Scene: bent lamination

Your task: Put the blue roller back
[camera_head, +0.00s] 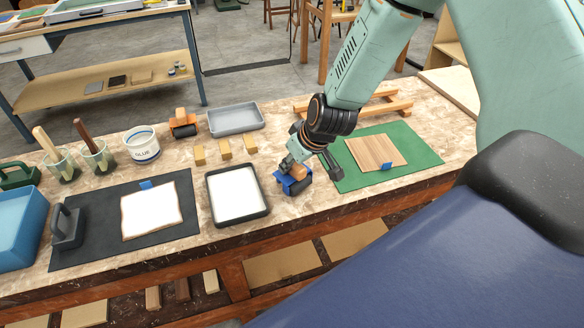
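The blue roller (291,187), with a blue frame and a wooden grip, is at the front of the bench, between the tray of white liquid (236,212) and the green mat (424,165). My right gripper (304,167) comes down from above, right at the roller's wooden grip, and partly covers it. A dark finger-like part hangs to the right of the roller. I cannot tell whether the fingers are closed on the grip, or whether the roller touches the bench. My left gripper is not in view.
A wooden board (375,151) with a blue clip lies on the green mat. An orange roller (183,123), grey tray (236,118), glue tub (142,144) and several wooden blocks stand behind. A black mat (85,252) with a white sheet lies left.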

